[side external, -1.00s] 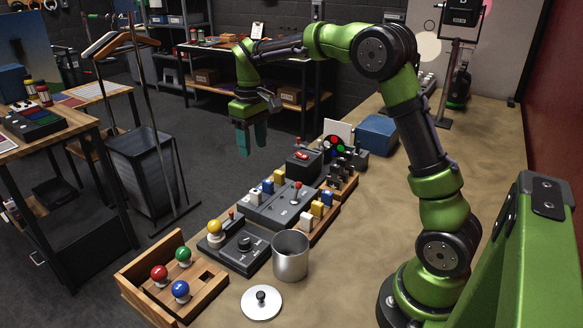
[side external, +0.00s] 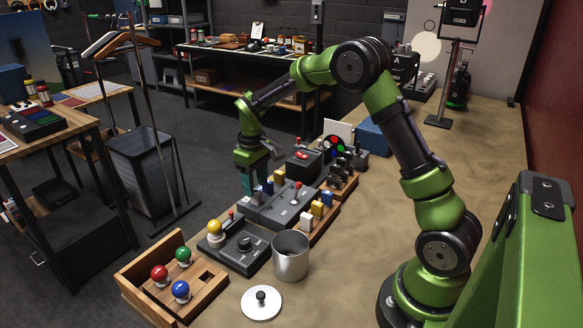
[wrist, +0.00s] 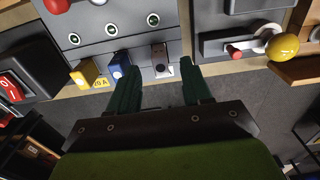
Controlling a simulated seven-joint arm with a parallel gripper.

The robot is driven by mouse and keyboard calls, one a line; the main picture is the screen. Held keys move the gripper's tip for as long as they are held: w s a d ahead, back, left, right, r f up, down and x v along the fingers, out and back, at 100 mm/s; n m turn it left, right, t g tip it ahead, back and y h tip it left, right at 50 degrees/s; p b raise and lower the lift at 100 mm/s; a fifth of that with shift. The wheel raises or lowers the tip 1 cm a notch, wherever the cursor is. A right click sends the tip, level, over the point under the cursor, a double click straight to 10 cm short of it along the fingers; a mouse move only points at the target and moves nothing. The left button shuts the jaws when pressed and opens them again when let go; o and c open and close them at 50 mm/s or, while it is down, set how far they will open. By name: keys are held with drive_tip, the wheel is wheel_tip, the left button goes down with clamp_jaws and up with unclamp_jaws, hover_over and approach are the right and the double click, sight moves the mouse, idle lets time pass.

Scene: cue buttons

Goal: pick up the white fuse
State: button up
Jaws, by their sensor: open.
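The white fuse (side external: 257,195) is at the near end of a short row on the left edge of a grey panel (side external: 280,211), beside a blue fuse (side external: 268,187) and a yellow fuse (side external: 279,177). In the wrist view the white fuse (wrist: 160,59) appears dark and shaded, lying between the lines of my two fingertips. My gripper (side external: 248,187) points down at the panel's left edge, open and empty, close to the white fuse. In the wrist view my left finger (wrist: 124,92) partly overlaps the blue fuse (wrist: 118,73). I cannot tell whether they touch.
Another white fuse (side external: 306,218) sits in a wooden rack right of the panel. A yellow knob (side external: 214,226) on a grey box, a metal cup (side external: 290,257) and a wooden tray (side external: 205,297) with coloured knobs stand nearer. The floor is open left of the row.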

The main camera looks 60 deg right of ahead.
sight(256, 193)
drive_tip(key=shift+w+f, duration=0.1)
drive_tip(key=shift+f, duration=1.9)
clamp_jaws()
wheel_tip(256, 193, up, 10)
drive_tip(key=shift+r, duration=0.1)
